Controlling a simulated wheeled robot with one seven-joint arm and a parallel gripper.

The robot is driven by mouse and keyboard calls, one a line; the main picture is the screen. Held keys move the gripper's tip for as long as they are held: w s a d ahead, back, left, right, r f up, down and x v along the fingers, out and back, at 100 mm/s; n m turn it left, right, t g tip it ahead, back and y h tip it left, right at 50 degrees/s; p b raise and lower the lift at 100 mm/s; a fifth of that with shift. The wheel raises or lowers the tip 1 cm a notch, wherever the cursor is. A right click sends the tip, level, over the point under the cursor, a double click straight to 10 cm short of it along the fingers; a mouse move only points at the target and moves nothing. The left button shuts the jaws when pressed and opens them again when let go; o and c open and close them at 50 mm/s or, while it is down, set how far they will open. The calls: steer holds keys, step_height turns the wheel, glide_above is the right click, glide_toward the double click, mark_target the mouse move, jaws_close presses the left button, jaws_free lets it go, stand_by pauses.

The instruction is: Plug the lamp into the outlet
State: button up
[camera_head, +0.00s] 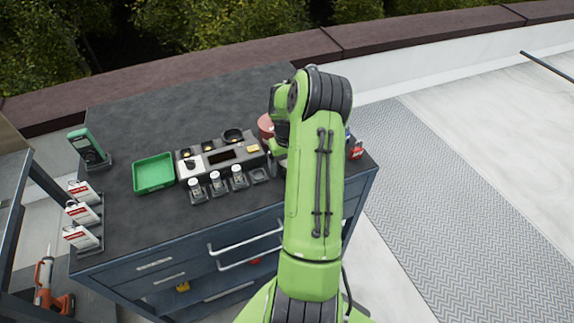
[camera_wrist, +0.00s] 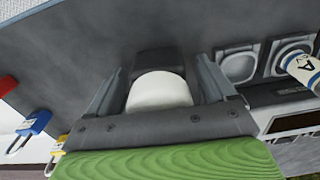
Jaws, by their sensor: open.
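My gripper (camera_wrist: 160,68) is open in the wrist view, its grey fingers on either side of a white rounded piece (camera_wrist: 158,90) with a black block (camera_wrist: 158,62) behind it. This may be the lamp, but I cannot tell for sure, nor whether the fingers touch it. In the head view my arm hides most of the gripper, low over the right of the dark bench top (camera_head: 120,125). A grey panel unit (camera_head: 222,155) stands left of it, with round fittings on top. I cannot make out which part is the outlet.
Small labelled bottles (camera_head: 216,182) stand in holders before the panel; one shows close in the wrist view (camera_wrist: 302,68), beside square recesses (camera_wrist: 235,65). A green tray (camera_head: 153,173) and a handheld meter (camera_head: 88,147) are left. Red (camera_head: 356,151) and blue (camera_wrist: 35,122) padlocks line the right edge.

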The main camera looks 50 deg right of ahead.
steer(key=shift+c, duration=0.5)
steer(key=c, duration=0.9)
step_height(320, 180, up, 10)
steer(key=shift+r+p, duration=0.1)
steer(key=shift+p, duration=0.75)
